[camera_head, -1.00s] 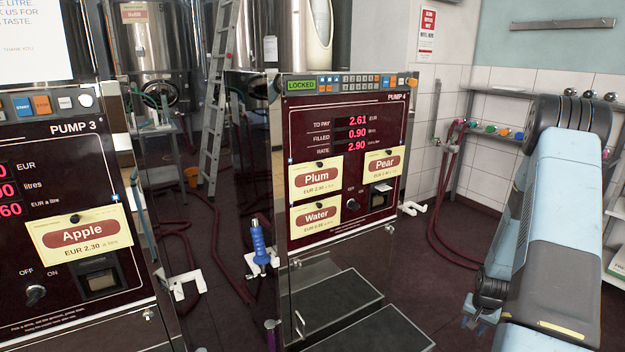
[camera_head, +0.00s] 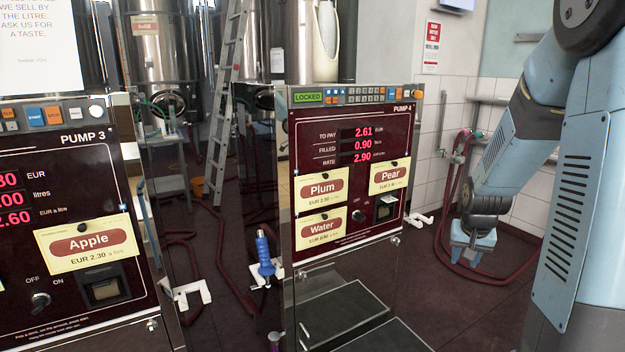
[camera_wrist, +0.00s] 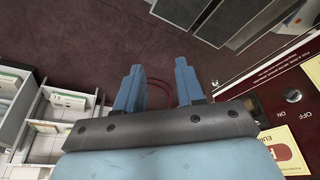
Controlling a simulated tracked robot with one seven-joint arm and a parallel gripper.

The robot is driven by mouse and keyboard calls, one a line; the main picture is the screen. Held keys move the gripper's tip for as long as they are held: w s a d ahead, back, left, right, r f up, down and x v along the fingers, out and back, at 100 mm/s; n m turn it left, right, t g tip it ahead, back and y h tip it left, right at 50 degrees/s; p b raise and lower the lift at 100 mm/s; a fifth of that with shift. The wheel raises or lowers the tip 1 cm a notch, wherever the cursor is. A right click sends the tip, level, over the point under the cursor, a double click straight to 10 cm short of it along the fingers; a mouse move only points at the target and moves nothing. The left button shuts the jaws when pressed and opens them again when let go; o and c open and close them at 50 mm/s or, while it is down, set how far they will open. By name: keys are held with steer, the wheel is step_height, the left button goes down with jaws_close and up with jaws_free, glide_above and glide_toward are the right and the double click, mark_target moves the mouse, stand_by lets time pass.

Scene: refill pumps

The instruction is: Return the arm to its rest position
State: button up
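My gripper (camera_head: 472,246) hangs at the right in the head view, to the right of Pump 4 and apart from it. My blue arm bends down to it from the upper right. In the wrist view my gripper (camera_wrist: 158,80) has its two fingers spread, with nothing between them but a dark red floor and part of a hose. Pump 4 (camera_head: 345,255) shows LOCKED, 2.61 EUR to pay, 0.90 filled and rate 2.90. It carries Plum, Pear and Water cards.
Pump 3 (camera_head: 70,165) with an Apple card stands at the left. A blue nozzle (camera_head: 264,252) sits in a white holder left of Pump 4. Red hoses lie on the floor. A white shelf (camera_wrist: 60,105) with boxes shows in the wrist view.

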steer(key=s+a+r+n+t, duration=0.1)
steer(key=s+a+r, duration=0.3)
steer(key=s+r, duration=0.15)
steer(key=s+a+r+n, duration=0.1)
steer(key=s+a+r, duration=0.35)
steer(key=r, duration=0.25)
steer(key=s+a+r+n, duration=0.1)
steer(key=s+a+r, duration=0.2)
steer(key=s, duration=0.3)
steer(key=s+a+r+n+t+y, duration=0.1)
steer(key=s+a+r, duration=0.2)
steer(key=s, duration=0.3)
steer(key=shift+s+a+r, duration=0.25)
steer(key=shift+s+r, duration=0.1)
steer(key=shift+s, duration=0.1)
